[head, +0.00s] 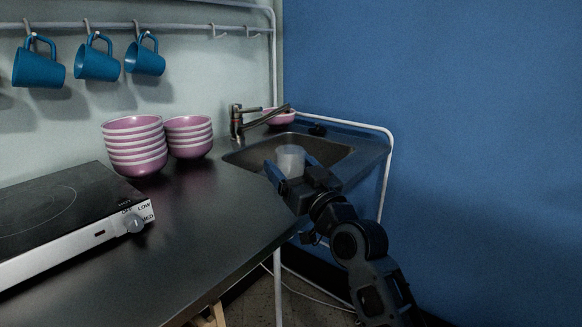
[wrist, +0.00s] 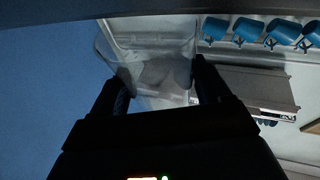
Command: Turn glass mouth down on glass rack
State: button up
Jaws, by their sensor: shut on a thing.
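A clear, pale glass (head: 290,158) is held between the fingers of my gripper (head: 288,168), over the sink area in the head view. In the wrist view the glass (wrist: 150,42) fills the gap between the two dark fingertips of my gripper (wrist: 160,72). The glass is see-through, and I cannot tell surely which end is its mouth. I cannot make out a glass rack in either view.
The sink (head: 240,157) lies behind the glass, with a tap (head: 237,122) at its back. Two stacks of pink bowls (head: 135,147) stand left of it. A hob (head: 60,215) is at the left. Blue mugs (head: 97,62) hang from a rail. The counter front is clear.

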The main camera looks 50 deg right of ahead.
jog(key=shift+f+b, duration=1.5)
jog(key=o, duration=1)
jog(key=b+v, duration=0.1)
jog(key=v, duration=0.6)
jog(key=shift+s+a, duration=0.15)
jog(key=shift+s, duration=0.2)
jog(key=shift+f, duration=0.15)
jog(key=b+v, duration=0.4)
jog(key=v, duration=0.4)
